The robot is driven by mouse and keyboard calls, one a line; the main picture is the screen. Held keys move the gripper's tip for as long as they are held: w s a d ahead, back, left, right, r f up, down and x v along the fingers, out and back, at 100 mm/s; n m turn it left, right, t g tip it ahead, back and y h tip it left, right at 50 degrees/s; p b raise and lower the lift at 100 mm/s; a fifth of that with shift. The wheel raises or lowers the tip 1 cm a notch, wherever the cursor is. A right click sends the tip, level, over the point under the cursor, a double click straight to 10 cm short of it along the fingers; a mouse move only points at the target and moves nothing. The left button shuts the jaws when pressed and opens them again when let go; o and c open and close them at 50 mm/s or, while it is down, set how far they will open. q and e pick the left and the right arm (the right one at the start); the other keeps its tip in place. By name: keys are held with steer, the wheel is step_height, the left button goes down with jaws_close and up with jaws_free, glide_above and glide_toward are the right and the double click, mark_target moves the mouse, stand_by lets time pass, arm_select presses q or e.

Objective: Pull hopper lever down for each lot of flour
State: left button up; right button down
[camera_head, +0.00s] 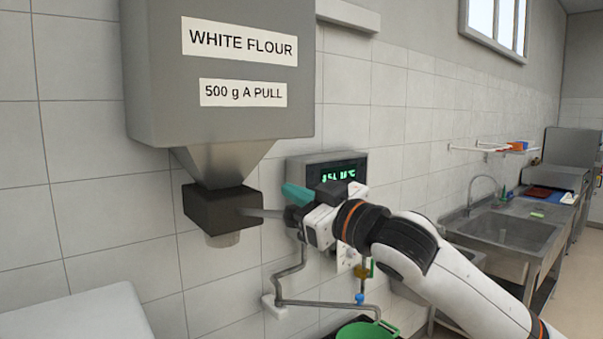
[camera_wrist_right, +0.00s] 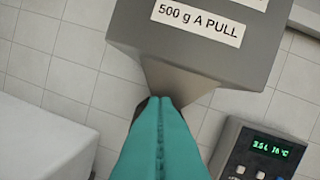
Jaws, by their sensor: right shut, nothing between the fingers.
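The grey flour hopper (camera_head: 220,120) hangs on the tiled wall, labelled "WHITE FLOUR" and "500 g A PULL". Under its cone is a dark outlet box (camera_head: 215,205) with a pale spout. A grey lever (camera_head: 262,213) sticks out from the box to the right, about level; its outer end meets the right gripper in the picture. My right gripper (camera_head: 287,190) is shut and empty, its teal fingers just above the lever's end. I cannot tell whether they touch. In the right wrist view, the shut fingers (camera_wrist_right: 162,100) point at the hopper cone (camera_wrist_right: 185,85) and hide the outlet. My left gripper is not in view.
A control box with a green display (camera_head: 340,174) is on the wall behind my right gripper. Below it are a bent pipe (camera_head: 320,303) and a green container (camera_head: 365,331). A white surface (camera_head: 75,315) is at lower left. A steel sink (camera_head: 510,230) stands at right.

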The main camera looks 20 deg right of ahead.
steer(key=shift+s+d+f, duration=0.15)
steer(key=shift+d+f, duration=0.25)
steer(key=shift+f, duration=0.25)
steer(key=shift+a, duration=0.15)
